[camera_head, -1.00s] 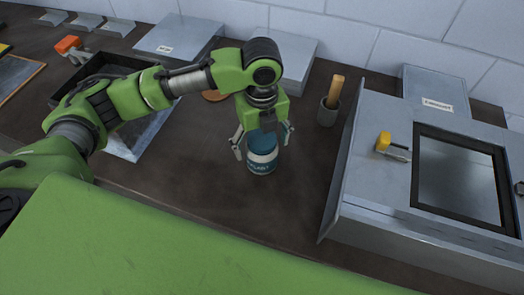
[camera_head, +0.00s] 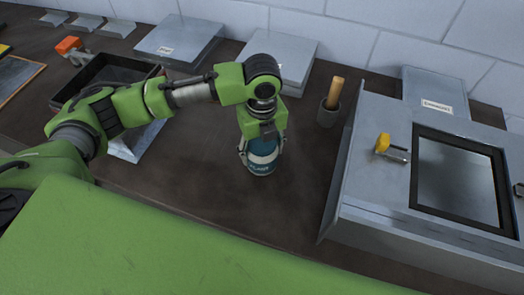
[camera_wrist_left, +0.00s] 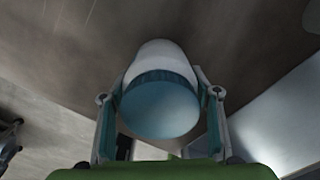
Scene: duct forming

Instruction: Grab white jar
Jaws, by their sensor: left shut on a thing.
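The white jar (camera_head: 261,168) has a blue lid and a blue printed label. It stands upright on the dark worktop in the middle of the head view. My left gripper (camera_head: 262,155) comes down over it from above and is shut on it, one finger on each side. In the left wrist view the jar (camera_wrist_left: 161,92) sits between the two fingers, with its blue lid facing the camera and its white body beyond. The gripper hides part of the jar's top in the head view. My right gripper is not in view.
A grey box with a dark-framed panel (camera_head: 375,215) stands close on the right. A black tray (camera_head: 60,98) lies on the left. The worktop (camera_head: 210,165) around the jar is bare.

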